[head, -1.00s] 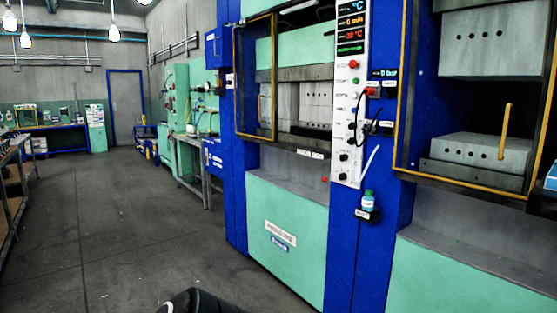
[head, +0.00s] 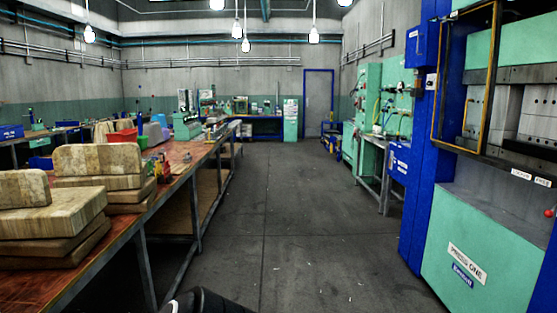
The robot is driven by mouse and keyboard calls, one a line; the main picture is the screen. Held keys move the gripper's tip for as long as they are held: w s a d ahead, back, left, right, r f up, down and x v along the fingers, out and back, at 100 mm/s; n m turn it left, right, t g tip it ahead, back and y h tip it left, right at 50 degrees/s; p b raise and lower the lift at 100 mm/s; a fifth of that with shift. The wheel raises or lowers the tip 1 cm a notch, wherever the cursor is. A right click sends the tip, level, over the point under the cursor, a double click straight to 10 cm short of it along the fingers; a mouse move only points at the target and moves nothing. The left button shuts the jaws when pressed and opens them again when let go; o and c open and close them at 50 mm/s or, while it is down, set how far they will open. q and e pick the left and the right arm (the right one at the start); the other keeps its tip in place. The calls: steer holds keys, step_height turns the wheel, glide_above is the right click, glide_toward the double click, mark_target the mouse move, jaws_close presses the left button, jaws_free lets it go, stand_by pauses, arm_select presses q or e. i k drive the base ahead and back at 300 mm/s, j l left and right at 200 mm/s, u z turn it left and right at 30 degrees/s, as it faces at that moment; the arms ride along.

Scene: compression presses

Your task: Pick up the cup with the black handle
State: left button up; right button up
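I cannot make out a cup with a black handle in the head view. Small items stand on the long reddish-brown workbench (head: 165,187) at the left, but they are too small and far to tell apart. Among them are a red container (head: 123,136) and a grey-blue container (head: 155,131). Neither of my grippers shows. Only a dark part of my own body is at the bottom edge.
Stacked wooden blocks (head: 98,160) cover the near end of the workbench. A blue and green press (head: 490,235) stands at the right. The grey floor aisle (head: 290,215) between them is clear, back towards a blue-framed door (head: 318,102).

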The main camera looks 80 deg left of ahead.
mark_target(158, 154)
steer(key=j+u, duration=0.1)
steer(key=u, duration=0.75)
steer(key=j+u, duration=0.1)
steer(key=u, duration=0.3)
steer(key=i+j+u, duration=0.15)
steer(key=u, duration=0.25)
steer(key=i+j+u, duration=0.1)
steer(key=u, duration=0.25)
steer(key=i+u, duration=0.2)
steer(key=u, duration=0.2)
steer(key=i+u, duration=0.45)
steer(key=u, duration=0.25)
steer(key=i+u, duration=0.35)
steer(key=i+l+u, duration=0.65)
steer(key=l, duration=0.25)
steer(key=i+l+u, duration=0.1)
steer(key=i+l, duration=0.5)
steer(key=l, duration=0.15)
steer(key=i+l, duration=0.25)
steer(key=l, duration=0.2)
steer(key=i+l, duration=0.3)
steer(key=l, duration=0.15)
